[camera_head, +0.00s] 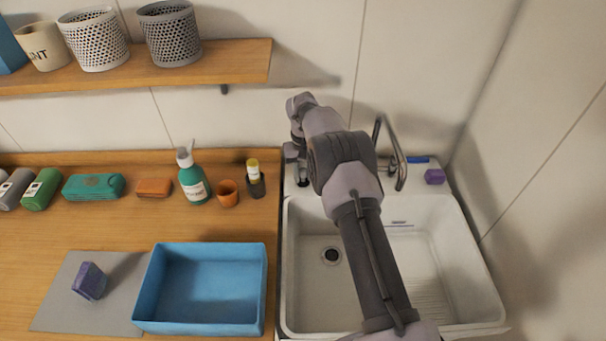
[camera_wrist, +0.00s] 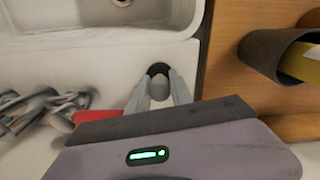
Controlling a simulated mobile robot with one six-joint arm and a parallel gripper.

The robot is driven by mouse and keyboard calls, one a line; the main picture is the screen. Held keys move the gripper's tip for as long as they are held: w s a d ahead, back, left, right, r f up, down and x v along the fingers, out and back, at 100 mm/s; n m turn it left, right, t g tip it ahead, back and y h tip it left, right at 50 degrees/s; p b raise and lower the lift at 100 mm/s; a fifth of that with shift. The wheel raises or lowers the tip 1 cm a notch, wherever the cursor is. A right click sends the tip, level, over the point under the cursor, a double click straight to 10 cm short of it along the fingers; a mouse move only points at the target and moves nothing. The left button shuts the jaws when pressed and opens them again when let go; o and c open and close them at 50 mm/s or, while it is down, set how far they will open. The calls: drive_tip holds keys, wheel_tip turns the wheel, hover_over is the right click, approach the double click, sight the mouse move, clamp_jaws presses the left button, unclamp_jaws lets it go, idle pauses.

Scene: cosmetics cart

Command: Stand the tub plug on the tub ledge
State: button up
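The tub plug (camera_wrist: 158,71), dark at its far end with a grey rounded part nearer the camera, is between my fingertips in the wrist view. My gripper (camera_wrist: 160,86) appears shut on it, with one finger on each side. In the head view my gripper (camera_head: 298,168) points down at the back left corner of the sink, over the pale tub ledge (camera_head: 330,190). A small dark shape shows under the fingers there. The fingers partly hide the plug, and I cannot tell whether it touches the ledge.
The white basin (camera_head: 455,260) lies in front of the ledge, with a tap (camera_head: 399,165) and a purple block (camera_head: 435,177) to the right. A dark cup holding a yellow tube (camera_head: 253,170) stands close left on the wooden counter. A red part (camera_wrist: 95,122) is near the gripper.

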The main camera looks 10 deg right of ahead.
sight(302, 172)
drive_tip(key=shift+o, duration=1.2)
drive_tip(key=shift+r, duration=0.35)
drive_tip(key=s+a+r+m+t+p, duration=0.15)
drive_tip(key=s+r, duration=0.25)
drive_tip(key=r, duration=1.1)
drive_tip(key=s+r+p, duration=0.2)
drive_tip(key=s+r, duration=0.2)
drive_tip(key=r, duration=1)
drive_tip(key=s+a+r+t+y, duration=0.1)
drive_tip(key=s+r, duration=0.3)
drive_tip(key=s, duration=0.2)
drive_tip(key=s+a+r+t, duration=0.1)
drive_tip(key=s+r, duration=0.2)
drive_tip(key=s, duration=0.3)
drive_tip(key=s+f+m+t, duration=0.1)
drive_tip(key=s+f, duration=0.1)
drive_tip(key=s, duration=0.8)
drive_tip(key=s+a+f+m+t+y, duration=0.1)
drive_tip(key=s+m, duration=0.1)
drive_tip(key=s, duration=0.9)
drive_tip(key=shift+a+f, duration=0.3)
drive_tip(key=shift+f, duration=0.1)
